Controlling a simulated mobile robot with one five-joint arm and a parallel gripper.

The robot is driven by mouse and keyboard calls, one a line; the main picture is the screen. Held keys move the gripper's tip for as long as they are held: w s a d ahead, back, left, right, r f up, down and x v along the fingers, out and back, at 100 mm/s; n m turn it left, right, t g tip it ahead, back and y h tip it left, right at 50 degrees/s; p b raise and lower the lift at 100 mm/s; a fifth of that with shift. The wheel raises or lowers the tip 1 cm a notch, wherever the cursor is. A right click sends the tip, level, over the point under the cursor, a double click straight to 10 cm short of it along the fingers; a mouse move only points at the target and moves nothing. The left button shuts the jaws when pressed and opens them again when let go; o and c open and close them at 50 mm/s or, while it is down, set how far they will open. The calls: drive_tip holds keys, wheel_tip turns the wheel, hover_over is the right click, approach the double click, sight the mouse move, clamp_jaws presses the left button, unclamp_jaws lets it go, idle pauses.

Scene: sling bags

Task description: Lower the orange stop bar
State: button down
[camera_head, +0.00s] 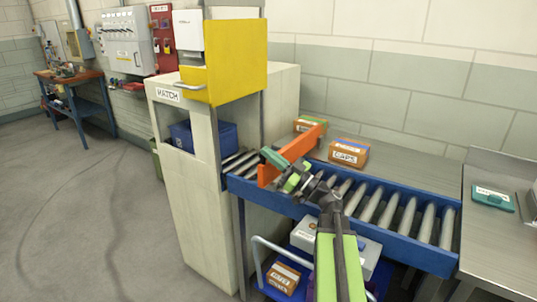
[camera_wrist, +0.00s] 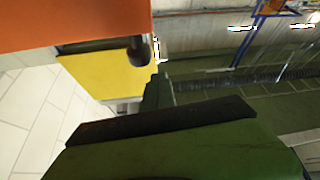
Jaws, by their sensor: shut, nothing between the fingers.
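The orange stop bar (camera_head: 302,143) stands across the blue-framed roller conveyor (camera_head: 408,236), just right of the hatch opening. It slants up from its near end to its far end in the picture. My gripper (camera_head: 273,160) is shut and empty at the bar, partly in front of it. In the wrist view, the bar (camera_wrist: 70,22) fills the upper left, close to the camera, and the green jaws of my gripper (camera_wrist: 157,95) lie below it. Whether the jaws touch the bar cannot be told.
The raised yellow hatch door (camera_head: 238,62) is above the opening, with a blue bin (camera_head: 205,134) inside the cabinet. Orange boxes (camera_head: 348,153) sit behind the conveyor. A metal table with a teal case (camera_head: 492,198) is at right. A cart with boxes (camera_head: 283,278) stands below.

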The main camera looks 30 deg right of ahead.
drive_tip(key=s+r+b+v, duration=0.1)
drive_tip(key=b+v, duration=0.3)
drive_tip(key=v, duration=0.5)
drive_tip(key=shift+s+r, duration=0.2)
drive_tip(key=shift+r, duration=0.1)
